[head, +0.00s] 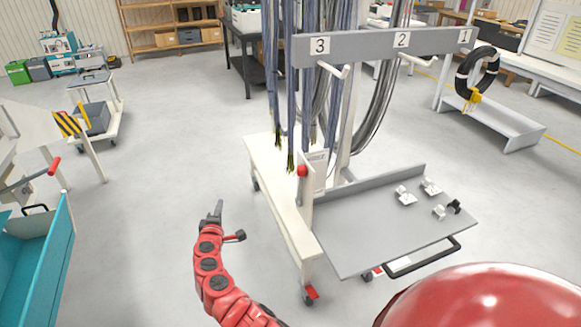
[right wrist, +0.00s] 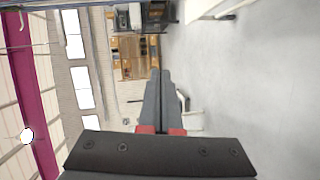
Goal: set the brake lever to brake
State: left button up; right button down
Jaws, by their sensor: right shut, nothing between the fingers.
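A lever with a red knob (head: 302,170) stands upright on the near side of the white cable cart (head: 285,215), beside a small white label plate (head: 318,168) whose writing is too small to read. I cannot tell which setting the lever is in. My right gripper (head: 218,212) is to the left of the cart, apart from the lever, pointing up in the picture. Its fingers are together and empty in the right wrist view (right wrist: 158,100). The lever does not show in that view. My left gripper is not in view.
The cart has a grey tray (head: 375,235) with small white and black parts, a black handle (head: 425,258), and hanging cables (head: 325,80) under a numbered bar (head: 380,45). A teal bin (head: 45,265) and another red-handled lever (head: 54,166) are at the left. Floor between is clear.

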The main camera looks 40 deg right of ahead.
jog(key=s+d+r+m+g+h, duration=0.4)
jog(key=s+r, duration=0.1)
jog(key=r, duration=0.2)
jog(key=s+d+r+m+g+h, duration=0.4)
jog(key=s+d+r+g+h, duration=0.1)
jog(key=r, duration=0.3)
jog(key=shift+s+d, duration=0.15)
jog(key=shift+s, duration=0.3)
jog(key=p, duration=0.4)
send_over(301, 187)
jog(key=w+a, duration=0.2)
jog(key=w, duration=0.2)
jog(key=shift+a+r, duration=0.2)
jog(key=shift+r, duration=0.05)
jog(key=shift+s+f+p, duration=0.2)
jog(key=shift+s+p, duration=0.75)
